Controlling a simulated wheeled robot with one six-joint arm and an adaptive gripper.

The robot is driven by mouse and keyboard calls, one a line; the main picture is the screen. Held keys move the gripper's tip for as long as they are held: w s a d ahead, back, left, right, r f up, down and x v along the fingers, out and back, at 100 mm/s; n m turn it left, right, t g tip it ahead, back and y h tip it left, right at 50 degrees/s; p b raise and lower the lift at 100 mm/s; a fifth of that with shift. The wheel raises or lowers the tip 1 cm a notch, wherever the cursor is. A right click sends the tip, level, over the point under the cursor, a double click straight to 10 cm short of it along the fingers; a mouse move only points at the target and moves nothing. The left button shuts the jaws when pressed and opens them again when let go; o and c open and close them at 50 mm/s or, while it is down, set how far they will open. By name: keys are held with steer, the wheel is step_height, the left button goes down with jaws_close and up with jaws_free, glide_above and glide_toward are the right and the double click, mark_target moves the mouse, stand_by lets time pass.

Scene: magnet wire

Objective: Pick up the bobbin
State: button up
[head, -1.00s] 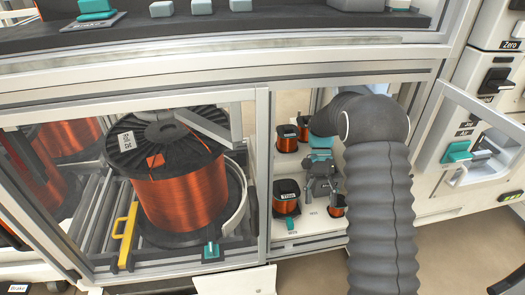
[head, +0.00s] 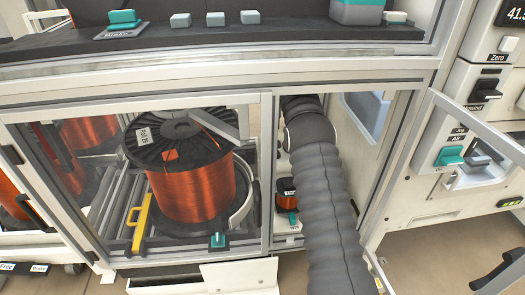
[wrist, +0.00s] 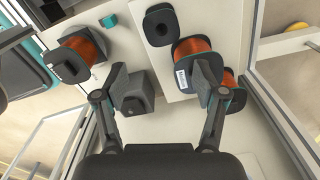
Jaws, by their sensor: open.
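Another copper bobbin (wrist: 228,79) is partly hidden behind that one. A third copper bobbin (wrist: 78,57) is at the upper left, beyond the left finger. A black-flanged bobbin (wrist: 160,26) with no copper visible is at the top middle. In the head view one labelled copper bobbin (head: 287,192) shows beside my arm; my gripper is hidden there.
A large copper spool (head: 190,180) stands behind glass left of the open compartment, with a yellow handle (head: 141,223) beside it. A metal frame post (head: 267,170) divides the bays. An open framed door (head: 470,118) stands at right. A dark grey block (wrist: 135,93) is near the left finger.

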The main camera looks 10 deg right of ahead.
steer(key=f+b, duration=0.1)
steer(key=f, duration=0.3)
steer(key=f+b, duration=0.1)
steer(key=f, duration=0.4)
steer(key=f+b, duration=0.1)
steer(key=f, duration=0.3)
steer(key=shift+w+a+f, duration=0.2)
steer(key=shift+a+f, duration=0.1)
steer(key=shift+f, duration=0.05)
steer(key=c, duration=0.8)
